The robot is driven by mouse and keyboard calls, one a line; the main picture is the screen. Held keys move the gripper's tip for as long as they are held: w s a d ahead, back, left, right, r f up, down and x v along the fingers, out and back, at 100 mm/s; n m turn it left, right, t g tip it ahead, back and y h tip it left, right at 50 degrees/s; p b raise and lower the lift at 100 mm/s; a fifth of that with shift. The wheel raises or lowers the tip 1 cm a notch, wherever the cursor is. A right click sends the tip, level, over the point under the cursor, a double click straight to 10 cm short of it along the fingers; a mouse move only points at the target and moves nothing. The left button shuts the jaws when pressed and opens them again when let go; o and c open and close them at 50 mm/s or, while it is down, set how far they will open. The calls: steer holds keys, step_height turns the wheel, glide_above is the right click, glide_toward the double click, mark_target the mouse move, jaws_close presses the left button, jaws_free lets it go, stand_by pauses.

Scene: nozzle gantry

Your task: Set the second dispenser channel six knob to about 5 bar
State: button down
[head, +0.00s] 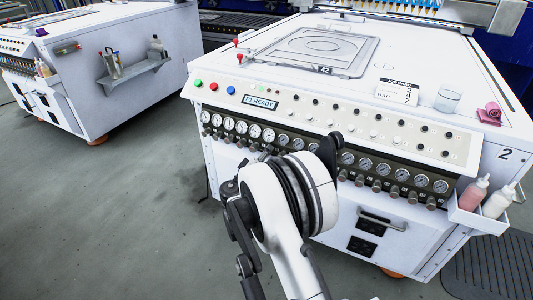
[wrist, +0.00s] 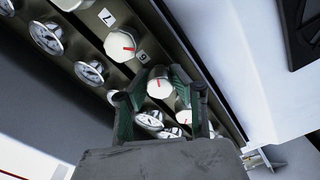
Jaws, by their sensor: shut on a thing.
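The second dispenser (head: 453,60) is the large white cabinet marked 2, with a dark strip of gauges (head: 365,163) and knobs below them. In the wrist view, my gripper (wrist: 160,92) has its two green-edged fingers on either side of a white-capped knob (wrist: 160,80) with a red line, and is shut on it. My arm hides the gripper in the head view.
A neighbouring knob (wrist: 120,43) sits close up the row, with gauges (wrist: 90,72) alongside. A drawer handle (head: 382,218) and a bottle holder (head: 478,218) stick out from the cabinet front. Another white cabinet (head: 130,105) stands at left, with open floor (head: 110,210) between.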

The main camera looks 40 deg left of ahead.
steer(key=c, duration=1.5)
jaws_free()
steer(key=shift+o, duration=0.2)
steer(key=s+d, duration=0.1)
steer(key=s, duration=0.7)
steer(key=shift+d, duration=0.25)
steer(key=shift+w, duration=0.1)
